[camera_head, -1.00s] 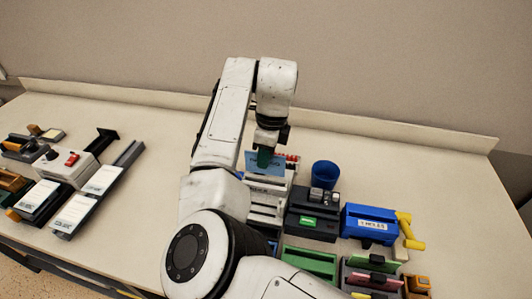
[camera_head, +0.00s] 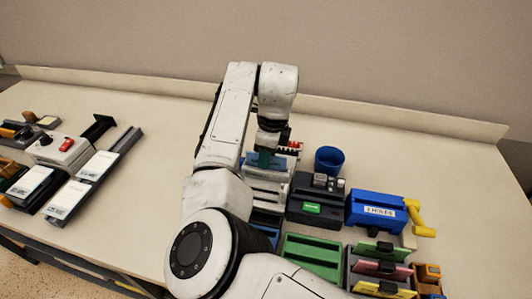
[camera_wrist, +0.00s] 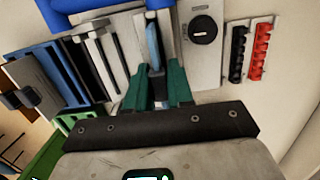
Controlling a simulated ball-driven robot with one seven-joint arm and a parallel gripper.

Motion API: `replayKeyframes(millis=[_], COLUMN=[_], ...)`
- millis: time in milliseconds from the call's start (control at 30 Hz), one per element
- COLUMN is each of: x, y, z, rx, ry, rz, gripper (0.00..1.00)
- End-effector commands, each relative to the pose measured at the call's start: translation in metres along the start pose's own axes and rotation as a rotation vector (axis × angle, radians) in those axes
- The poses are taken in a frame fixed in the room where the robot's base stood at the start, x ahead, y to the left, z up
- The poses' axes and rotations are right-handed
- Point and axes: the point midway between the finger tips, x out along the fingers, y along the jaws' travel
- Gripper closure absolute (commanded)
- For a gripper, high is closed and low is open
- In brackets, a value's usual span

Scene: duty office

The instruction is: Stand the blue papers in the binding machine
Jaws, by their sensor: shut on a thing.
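My gripper (camera_head: 265,158) has green fingers, which also show in the wrist view (camera_wrist: 157,84). It is shut on the blue papers (camera_head: 279,162), which show as a thin blue edge between and beyond the fingertips in the wrist view (camera_wrist: 153,42). A white machine (camera_head: 267,196), seemingly the binding machine, stands directly below. The wrist view shows its pale top and a plate with a black dial (camera_wrist: 203,28). The papers look upright and low over or in this machine. I cannot tell whether their lower edge is inside a slot.
Right of the white machine stand a dark machine (camera_head: 313,205) with a green display, a blue cup (camera_head: 329,159) and a blue hole punch (camera_head: 376,211). Red combs (camera_head: 291,147) lie behind. Green (camera_head: 313,253) and other trays are in front.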

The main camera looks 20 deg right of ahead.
Motion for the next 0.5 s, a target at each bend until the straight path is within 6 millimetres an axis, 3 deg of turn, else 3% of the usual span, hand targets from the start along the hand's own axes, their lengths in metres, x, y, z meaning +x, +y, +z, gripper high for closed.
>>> replayKeyframes(millis=[367,400,500], x=[-0.0001,-0.0001,-0.0001], y=[-0.0002,-0.0002,-0.0002], z=[-0.0001,-0.0001,-0.0001], rx=[0.0,0.0,0.0], ry=[0.0,0.0,0.0], rz=[-0.001,-0.001,-0.001], gripper=[1.0,0.77,0.68])
